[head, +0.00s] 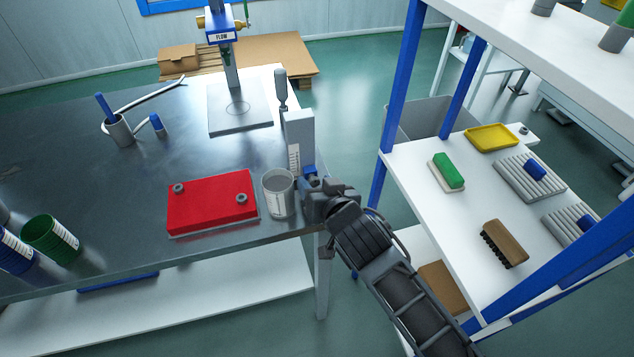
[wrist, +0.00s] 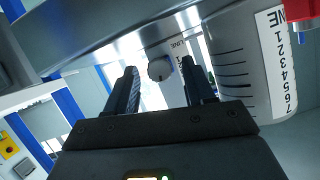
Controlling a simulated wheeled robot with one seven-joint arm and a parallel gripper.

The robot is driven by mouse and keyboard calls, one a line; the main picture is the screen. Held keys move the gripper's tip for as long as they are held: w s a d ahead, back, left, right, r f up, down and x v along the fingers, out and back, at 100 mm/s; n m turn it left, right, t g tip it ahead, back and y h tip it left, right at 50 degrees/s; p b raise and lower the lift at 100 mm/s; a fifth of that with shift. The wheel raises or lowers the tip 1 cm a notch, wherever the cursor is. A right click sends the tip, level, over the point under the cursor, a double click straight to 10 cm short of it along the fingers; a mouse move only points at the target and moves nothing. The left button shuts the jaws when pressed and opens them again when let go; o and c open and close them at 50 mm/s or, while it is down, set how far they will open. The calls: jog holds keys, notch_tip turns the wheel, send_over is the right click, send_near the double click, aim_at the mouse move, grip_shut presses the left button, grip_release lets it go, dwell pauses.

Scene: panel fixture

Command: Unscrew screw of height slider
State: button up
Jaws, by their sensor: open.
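The height slider is an upright grey post (head: 299,135) with a printed scale, standing at the right end of the dark table. A blue part (head: 311,178) shows low on it, partly hidden by my gripper. In the wrist view, a round grey screw knob (wrist: 159,68) shows in front of a pale, marked surface. My gripper (wrist: 160,72) is open, with one dark finger on each side of the knob in the picture. I cannot tell whether either finger touches it. In the head view, my gripper (head: 318,196) is at the table's right edge, close to the blue part.
A grey cup (head: 278,200) stands just left of the post, beside a red block (head: 208,202) with two round pieces on top. A flow stand (head: 240,118) is behind. A white shelf (head: 464,205) with brushes and a yellow tray (head: 492,138) is at right.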

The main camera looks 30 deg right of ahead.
jog(key=shift+w, duration=0.1)
grip_shut()
dwell(0.5)
jog(key=shift+f, duration=0.1)
jog(key=n+h+b, duration=0.1)
jog(key=n, duration=0.1)
jog(key=shift+a+f+n+g+h+b, duration=0.1)
jog(key=shift+a+n+g+h+b, duration=0.1)
jog(key=shift+n+g+h+b, duration=0.15)
jog(key=n+h+b, duration=0.2)
jog(key=n, duration=0.1)
jog(key=shift+w+a+n+h, duration=0.1)
jog(key=shift+a+n+h, duration=0.15)
jog(key=shift+h, duration=0.1)
dwell(0.4)
grip_release()
